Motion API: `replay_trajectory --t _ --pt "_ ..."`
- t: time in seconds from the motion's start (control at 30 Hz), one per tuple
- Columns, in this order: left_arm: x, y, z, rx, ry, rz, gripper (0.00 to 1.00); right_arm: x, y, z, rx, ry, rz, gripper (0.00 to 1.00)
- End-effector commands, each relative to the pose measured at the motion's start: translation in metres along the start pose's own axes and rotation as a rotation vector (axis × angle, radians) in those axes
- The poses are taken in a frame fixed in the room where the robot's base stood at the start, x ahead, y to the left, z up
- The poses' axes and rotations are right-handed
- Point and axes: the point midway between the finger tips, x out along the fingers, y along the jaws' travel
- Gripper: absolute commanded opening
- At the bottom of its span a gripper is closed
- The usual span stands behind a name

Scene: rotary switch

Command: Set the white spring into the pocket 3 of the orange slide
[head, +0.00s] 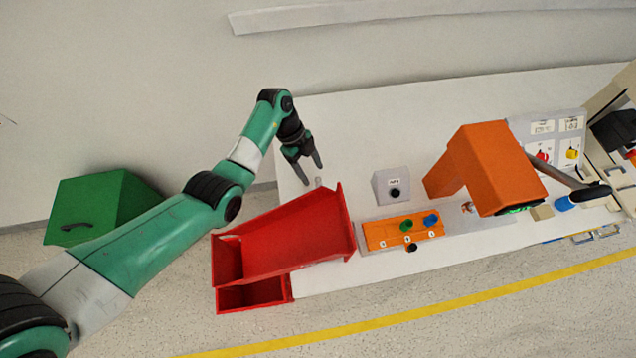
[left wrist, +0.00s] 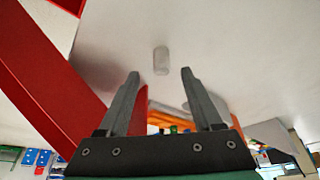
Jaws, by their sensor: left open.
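The white spring (head: 318,182) is a small pale cylinder on the white table, just beyond the far edge of the red bin. In the left wrist view the spring (left wrist: 160,61) stands clear ahead of the fingers, roughly centred between them. My left gripper (head: 303,172) is open and empty, just left of the spring; its two fingers (left wrist: 157,85) also show in the wrist view. The orange slide (head: 376,235) lies right of the red bin, with a green and a blue piece on it and a black knob at its front. Its pocket numbers are too small to read.
The red bin (head: 290,240) stands between my left arm and the slide. A grey box with a black button (head: 391,186) sits behind the slide. An orange press housing (head: 490,165) with a black-ended lever (head: 590,193) stands to the right. The table behind the spring is clear.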

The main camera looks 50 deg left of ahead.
Motion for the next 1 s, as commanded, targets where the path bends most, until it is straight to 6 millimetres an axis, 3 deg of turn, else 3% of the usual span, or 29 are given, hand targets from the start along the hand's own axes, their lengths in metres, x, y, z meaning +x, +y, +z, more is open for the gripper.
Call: replay_trajectory --t 0.13,0.4,0.63,1.0 --pt "0.009 0.0 0.0 0.001 0.0 0.001 0.67 -0.004 0.0 0.004 0.0 0.001 0.0 0.5" --pt "0.051 -0.002 -0.002 0.0 0.0 0.001 0.67 -0.022 0.0 0.021 0.0 0.0 0.0 0.5" --pt "0.051 -0.002 -0.004 0.0 -0.001 0.0 0.67 -0.021 0.0 0.019 0.0 0.001 0.0 0.5" --pt "0.051 -0.002 -0.003 0.001 0.0 0.0 0.0 -0.021 0.0 0.019 0.0 0.001 0.0 0.5"
